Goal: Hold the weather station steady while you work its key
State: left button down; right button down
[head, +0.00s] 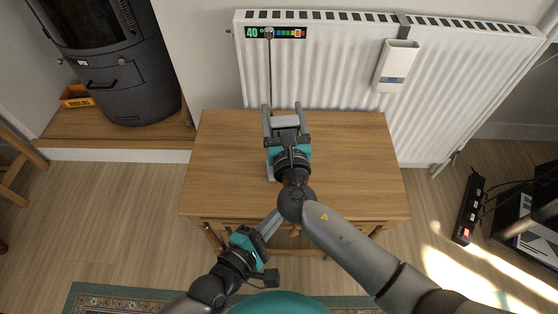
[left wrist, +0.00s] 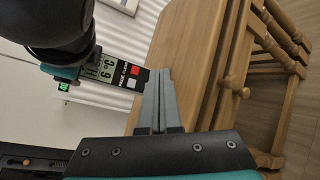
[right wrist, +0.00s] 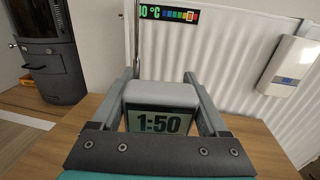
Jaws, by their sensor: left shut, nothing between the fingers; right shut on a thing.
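The weather station (head: 286,121) is a pale grey block above the wooden table. My right gripper (head: 284,106) is shut on it, one finger on each side. In the right wrist view the station (right wrist: 160,93) shows a screen reading 1:50. My left gripper (head: 274,220) is shut and empty at the table's front edge. In the left wrist view its fingertips (left wrist: 159,75) are near the keys; contact is unclear.
The small wooden table (head: 350,165) is mostly bare. A white radiator (head: 330,70) stands behind it, with a temperature strip (head: 275,33) and a white box (head: 395,66). A thin upright rod (head: 269,75) rises behind the station. A dark stove (head: 125,75) stands at left.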

pick_arm(q)
jog(key=shift+s+r+m+g, duration=0.3)
jog(key=shift+s+g, duration=0.05)
jog(key=shift+g, duration=0.05)
jog(key=shift+w, duration=0.1)
jog(key=shift+w+a, duration=0.2)
jog(key=shift+w, duration=1.25)
jog(key=shift+w+a, duration=0.15)
jog(key=shift+w, duration=1.25)
jog(key=shift+w+a, duration=0.2)
jog(key=shift+w, duration=1.25)
jog(key=shift+w, duration=0.1)
jog(key=shift+w, duration=0.3)
jog(key=shift+w+a, duration=0.1)
jog(key=shift+w, duration=0.3)
jog(key=shift+s, duration=0.8)
